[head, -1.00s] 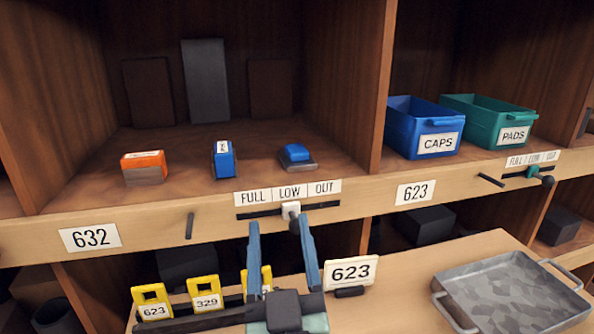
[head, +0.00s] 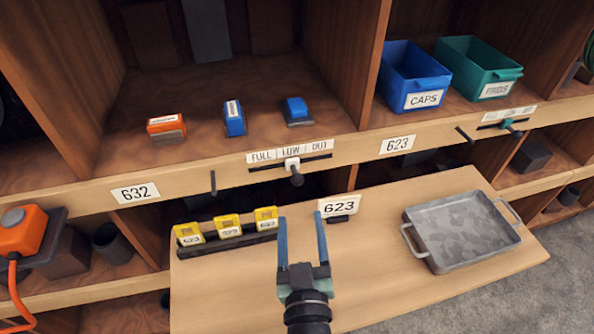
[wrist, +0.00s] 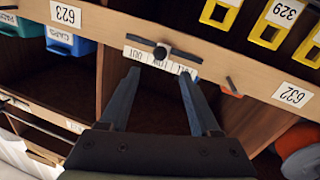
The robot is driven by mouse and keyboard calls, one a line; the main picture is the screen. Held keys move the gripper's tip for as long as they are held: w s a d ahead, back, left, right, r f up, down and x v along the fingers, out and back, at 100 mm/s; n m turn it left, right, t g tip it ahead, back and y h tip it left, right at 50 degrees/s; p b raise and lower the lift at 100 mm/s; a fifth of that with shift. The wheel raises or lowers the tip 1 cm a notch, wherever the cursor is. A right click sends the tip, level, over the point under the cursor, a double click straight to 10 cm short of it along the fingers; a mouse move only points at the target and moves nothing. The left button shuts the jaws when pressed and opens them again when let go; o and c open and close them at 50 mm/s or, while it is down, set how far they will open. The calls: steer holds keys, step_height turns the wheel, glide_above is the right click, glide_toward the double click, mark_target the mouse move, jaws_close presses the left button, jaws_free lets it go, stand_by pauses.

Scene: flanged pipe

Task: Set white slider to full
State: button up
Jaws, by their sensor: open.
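The white slider (head: 292,165) sits on its dark horizontal track under the label strip (head: 262,157) reading FULL, LOW, OUT from left to right. It stands under LOW, and a dark round knob (head: 297,180) sticks out from it. My gripper (head: 301,218) is open and empty, below and in front of the slider, apart from it. In the wrist view, which is upside down, my open fingers (wrist: 158,75) point towards the label strip, with the knob (wrist: 160,52) beyond the tips.
A ledge (head: 380,270) below holds yellow tags (head: 228,226), a 623 sign (head: 339,207) and a metal tray (head: 462,231). A dark peg (head: 213,183) sticks out left of the slider. A second, green slider (head: 509,125) is at far right.

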mark_target(297, 184)
steer(key=w, duration=1.1)
steer(key=shift+w+a, duration=0.2)
steer(key=shift+a, duration=0.2)
jaws_close()
stand_by(0.9)
